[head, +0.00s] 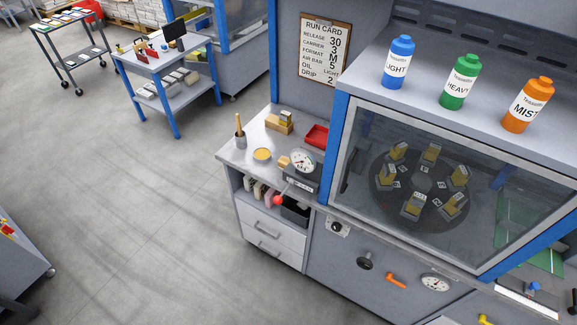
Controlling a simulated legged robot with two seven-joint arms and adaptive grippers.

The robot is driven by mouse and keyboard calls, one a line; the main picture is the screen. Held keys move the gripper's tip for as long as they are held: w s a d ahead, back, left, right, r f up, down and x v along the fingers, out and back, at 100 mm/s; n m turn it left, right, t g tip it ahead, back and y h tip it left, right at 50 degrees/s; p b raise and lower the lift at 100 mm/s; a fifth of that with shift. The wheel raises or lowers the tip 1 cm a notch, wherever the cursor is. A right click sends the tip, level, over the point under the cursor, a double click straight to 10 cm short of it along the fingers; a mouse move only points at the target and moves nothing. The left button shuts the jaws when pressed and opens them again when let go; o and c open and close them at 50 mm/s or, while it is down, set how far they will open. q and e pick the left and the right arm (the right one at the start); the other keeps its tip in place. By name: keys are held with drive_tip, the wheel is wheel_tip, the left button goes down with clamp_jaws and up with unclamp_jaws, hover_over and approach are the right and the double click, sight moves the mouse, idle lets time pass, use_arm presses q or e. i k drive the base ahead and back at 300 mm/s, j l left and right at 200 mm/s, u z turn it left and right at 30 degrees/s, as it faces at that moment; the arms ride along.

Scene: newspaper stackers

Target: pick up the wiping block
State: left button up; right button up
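No object is clearly marked as the wiping block. A tan wooden block (279,123) with a small dark-and-yellow piece (286,117) on it sits at the back of the grey side counter (240,158). A smaller tan block (284,162) lies on the same counter, just left of the dial gauge (302,160). I cannot tell which of these is the wiping block. Neither of my grippers is in view.
A brush pot (240,140), a yellow-topped tin (262,154) and a red tray (316,136) share the counter. A glass-fronted cabinet (430,185) stands right, with blue (398,62), green (460,82) and orange (527,105) bottles on top.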

sight(283, 161)
drive_tip(key=j, duration=0.2)
drive_tip(key=z, duration=1.95)
drive_tip(key=j+u, duration=0.1)
drive_tip(key=u, duration=1.9)
drive_tip(key=z, duration=0.4)
drive_tip(key=i+j+z, duration=0.15)
drive_tip(key=j+z, duration=0.15)
drive_tip(key=i+j+z, duration=0.1)
drive_tip(key=j+z, duration=0.2)
drive_tip(key=j, duration=0.15)
drive_tip(key=i+j+z, duration=0.1)
drive_tip(key=j+z, duration=0.2)
drive_tip(key=j, duration=0.15)
